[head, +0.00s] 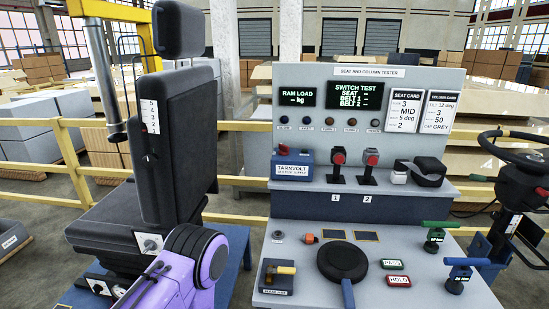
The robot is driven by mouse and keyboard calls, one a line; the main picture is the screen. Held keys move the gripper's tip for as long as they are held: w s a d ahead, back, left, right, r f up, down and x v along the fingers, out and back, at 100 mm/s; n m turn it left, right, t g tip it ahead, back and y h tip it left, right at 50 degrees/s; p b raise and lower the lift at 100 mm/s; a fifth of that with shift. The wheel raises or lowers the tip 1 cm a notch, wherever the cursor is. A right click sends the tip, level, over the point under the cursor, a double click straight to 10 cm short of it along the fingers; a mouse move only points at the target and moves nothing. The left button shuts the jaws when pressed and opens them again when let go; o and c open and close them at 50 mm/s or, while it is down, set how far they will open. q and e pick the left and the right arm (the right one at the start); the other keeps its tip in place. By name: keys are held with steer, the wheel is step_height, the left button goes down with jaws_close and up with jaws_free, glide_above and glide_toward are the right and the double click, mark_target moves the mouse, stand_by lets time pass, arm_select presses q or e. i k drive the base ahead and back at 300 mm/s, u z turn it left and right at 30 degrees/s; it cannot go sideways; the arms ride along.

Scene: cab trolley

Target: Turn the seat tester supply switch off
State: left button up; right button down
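The seat and column tester (383,73) stands in the middle of the head view, a grey panel over a bench. A blue supply box (292,170) labelled TAHNVOLT sits on its shelf at the left. A small red part (283,147), perhaps its switch, shows on top of the box; its position is too small to tell. The tester's RAM LOAD display (296,98) and SWITCH TEST display (355,95) are lit with green-white text. A purple and dark arm link of mine shows at bottom left, in front of the seat. Neither gripper's fingers are visible.
A black seat (174,130) stands left of the tester. Two red-topped switches (339,157) share the shelf. A black round pad (342,262), an orange-handled part (280,270) and green (438,228) and blue (466,262) handles occupy the bench. A steering column (515,180) stands right.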

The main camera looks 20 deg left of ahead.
mark_target(284, 150)
steer(key=u, duration=0.05)
steer(key=k, duration=0.55)
steer(key=z, duration=0.65)
steer(key=i, duration=0.95)
steer(key=u, duration=0.5)
